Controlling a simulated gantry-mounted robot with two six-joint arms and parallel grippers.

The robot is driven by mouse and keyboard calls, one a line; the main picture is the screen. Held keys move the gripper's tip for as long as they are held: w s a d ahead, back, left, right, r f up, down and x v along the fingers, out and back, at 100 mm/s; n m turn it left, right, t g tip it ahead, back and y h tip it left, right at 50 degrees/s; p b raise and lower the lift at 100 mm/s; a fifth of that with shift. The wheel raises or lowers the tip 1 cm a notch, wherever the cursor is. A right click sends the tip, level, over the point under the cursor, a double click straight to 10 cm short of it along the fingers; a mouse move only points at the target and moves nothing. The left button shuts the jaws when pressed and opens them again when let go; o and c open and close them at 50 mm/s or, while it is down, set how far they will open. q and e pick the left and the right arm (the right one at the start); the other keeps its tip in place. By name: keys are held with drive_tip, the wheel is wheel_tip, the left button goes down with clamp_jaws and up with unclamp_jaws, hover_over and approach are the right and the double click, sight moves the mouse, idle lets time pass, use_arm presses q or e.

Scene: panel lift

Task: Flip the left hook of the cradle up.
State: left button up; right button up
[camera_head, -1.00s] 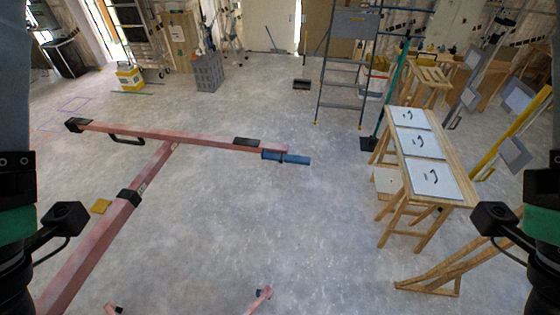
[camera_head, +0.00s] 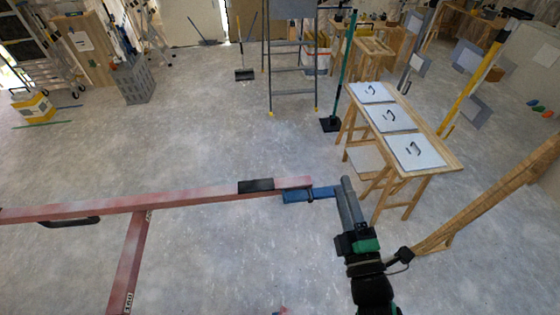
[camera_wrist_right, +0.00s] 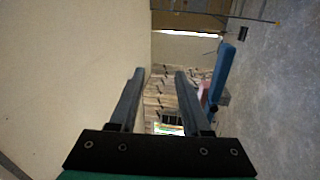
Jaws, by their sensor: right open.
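The cradle is a red T-shaped frame (camera_head: 170,202) whose crossbar spans the lower left of the head view. A blue hook (camera_head: 318,195) lies flat at the crossbar's right end in the picture and points outward along the bar. The crossbar's other end is out of view. My right gripper (camera_head: 348,182) is open, with its fingers just past the hook's outer tip. In the right wrist view the blue hook (camera_wrist_right: 222,70) stands right of both fingers, not between them. Whether a finger touches it I cannot tell. My left gripper is not in view.
A wooden trestle table (camera_head: 431,155) with white panels stands beyond my right gripper. A wooden beam (camera_head: 490,200) slants at the right. A stepladder (camera_head: 291,60) and a grey crate (camera_head: 134,82) stand farther back. The floor behind the crossbar is clear.

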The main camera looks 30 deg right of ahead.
drive_tip(key=g, duration=0.1)
approach(332, 186)
wheel_tip(332, 186, up, 2)
drive_tip(key=w, duration=0.2)
drive_tip(key=shift+s+f, duration=0.7)
drive_tip(key=shift+f, duration=0.2)
drive_tip(key=shift+n+g+y, duration=0.3)
drive_tip(key=shift+n+g, duration=0.1)
drive_tip(key=x, duration=0.3)
drive_tip(key=p+x, duration=0.1)
drive_tip(key=x, duration=0.7)
drive_tip(key=shift+w+d+p, duration=0.1)
drive_tip(key=shift+d+p, duration=0.2)
drive_tip(key=shift+d, duration=0.1)
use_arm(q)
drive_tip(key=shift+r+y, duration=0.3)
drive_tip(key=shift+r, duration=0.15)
use_arm(e)
clamp_jaws()
